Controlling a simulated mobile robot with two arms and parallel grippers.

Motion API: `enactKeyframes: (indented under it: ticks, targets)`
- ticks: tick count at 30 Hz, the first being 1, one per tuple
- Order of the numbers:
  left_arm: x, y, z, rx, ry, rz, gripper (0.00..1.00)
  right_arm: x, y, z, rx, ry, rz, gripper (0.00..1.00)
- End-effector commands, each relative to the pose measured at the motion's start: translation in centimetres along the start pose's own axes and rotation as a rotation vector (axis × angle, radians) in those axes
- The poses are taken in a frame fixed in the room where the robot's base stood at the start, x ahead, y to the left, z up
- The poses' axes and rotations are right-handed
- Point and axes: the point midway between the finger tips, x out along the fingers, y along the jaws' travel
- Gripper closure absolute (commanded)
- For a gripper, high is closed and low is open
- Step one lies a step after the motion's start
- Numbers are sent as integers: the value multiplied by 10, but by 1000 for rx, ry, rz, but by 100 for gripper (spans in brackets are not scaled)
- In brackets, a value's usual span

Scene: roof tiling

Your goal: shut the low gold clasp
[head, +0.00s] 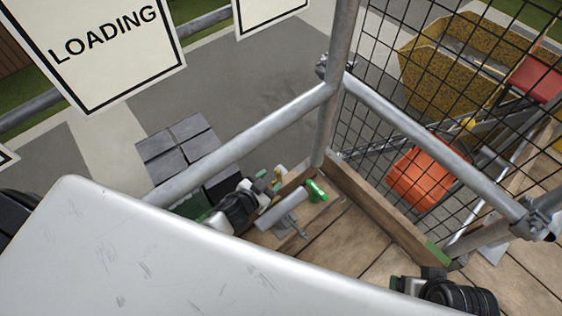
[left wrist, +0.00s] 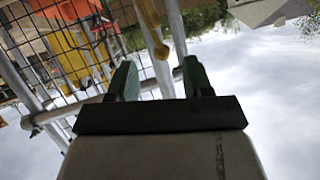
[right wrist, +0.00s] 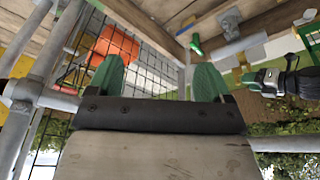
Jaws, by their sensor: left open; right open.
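In the head view small gold parts (head: 277,178) show beside my left gripper (head: 268,181), near the scaffold corner post. The left jaws are open with nothing between them. My right gripper (right wrist: 158,78) is open and empty, and in the head view it is at the lower right (head: 437,256), mostly hidden.
Scaffold rails (head: 255,138), a wooden toe board (head: 375,210) and wire mesh (head: 390,75) bound the corner. A large pale panel (head: 150,260) covers the lower left. Slate stacks (head: 180,150) stand beyond the rail.

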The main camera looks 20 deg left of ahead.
Motion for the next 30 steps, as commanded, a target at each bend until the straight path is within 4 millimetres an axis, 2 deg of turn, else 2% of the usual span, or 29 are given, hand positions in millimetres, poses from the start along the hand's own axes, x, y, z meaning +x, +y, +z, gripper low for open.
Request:
enactKeyframes:
  ticks: [4,7,18,24,30]
  targets:
    - [11,2,1,0,4,4,49,4,-1,-4,-1,32,-1,20]
    - [27,1,2,-1,6,3,49,10,-2,-12,-3,85,-3,20]
    - [64,2,2,0,3,3,49,9,-11,-72,-13,454,-23,20]
    - [73,1,1,0,2,3,49,4,-14,-89,-15,563,-29,20]
    - [75,1,0,0,1,3,49,2,-14,-92,-16,588,-30,20]
